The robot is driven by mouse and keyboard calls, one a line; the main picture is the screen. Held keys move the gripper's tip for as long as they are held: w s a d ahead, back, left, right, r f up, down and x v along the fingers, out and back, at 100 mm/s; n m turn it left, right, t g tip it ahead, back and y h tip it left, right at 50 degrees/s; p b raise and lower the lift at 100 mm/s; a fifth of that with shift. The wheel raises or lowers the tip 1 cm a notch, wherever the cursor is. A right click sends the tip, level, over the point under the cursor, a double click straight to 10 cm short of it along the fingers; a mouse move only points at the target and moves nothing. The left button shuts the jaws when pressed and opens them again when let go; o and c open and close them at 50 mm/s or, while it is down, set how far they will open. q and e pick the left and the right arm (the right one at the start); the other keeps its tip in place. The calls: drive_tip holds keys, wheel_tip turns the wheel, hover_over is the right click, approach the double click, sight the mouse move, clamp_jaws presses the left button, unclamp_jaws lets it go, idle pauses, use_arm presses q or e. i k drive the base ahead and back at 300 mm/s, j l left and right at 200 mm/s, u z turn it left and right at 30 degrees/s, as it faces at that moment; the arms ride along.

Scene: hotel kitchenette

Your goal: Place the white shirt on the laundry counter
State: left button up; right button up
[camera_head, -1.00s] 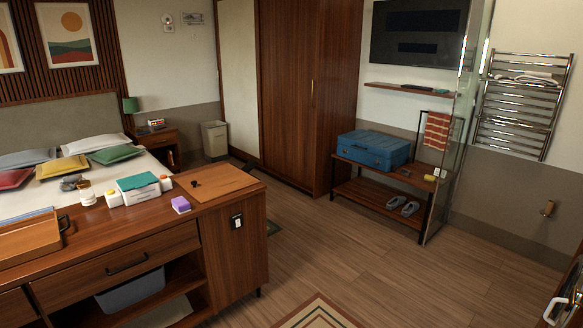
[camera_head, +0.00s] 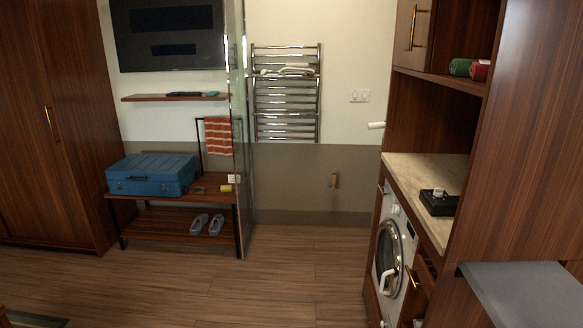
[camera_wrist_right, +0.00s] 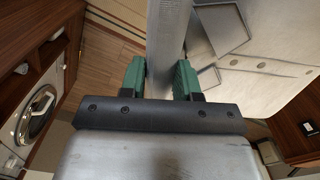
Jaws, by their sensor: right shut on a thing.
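The laundry counter (camera_head: 408,176) is a pale stone top above the white washing machine (camera_head: 390,246), at the right in the head view. My right gripper (camera_wrist_right: 160,78), with green finger pads, is shut on a long grey thing (camera_wrist_right: 166,35) that runs up between the pads in the wrist view. I see it nearly edge-on and cannot tell whether it is the white shirt. No shirt can be made out for sure elsewhere; folded pale cloth (camera_head: 292,70) lies on the towel rail. Neither gripper shows in the head view.
A black tray (camera_head: 432,208) with a small white item takes up the counter's near part. A tall wooden panel (camera_head: 520,140) hides its right side. A blue suitcase (camera_head: 150,175) rests on a wooden bench beside a glass partition. The floor (camera_head: 300,280) ahead is clear.

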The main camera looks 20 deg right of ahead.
sight(428, 166)
drive_tip(key=i, duration=0.9)
drive_tip(key=i+l, duration=0.15)
drive_tip(key=i, duration=0.75)
drive_tip(key=i+z, duration=0.25)
drive_tip(key=z, duration=0.15)
drive_tip(key=i+j+z, duration=0.2)
drive_tip(key=z, duration=0.2)
drive_tip(key=i+j+z, duration=0.2)
drive_tip(key=z, duration=0.2)
drive_tip(key=i+j, duration=0.05)
drive_tip(key=i, duration=0.05)
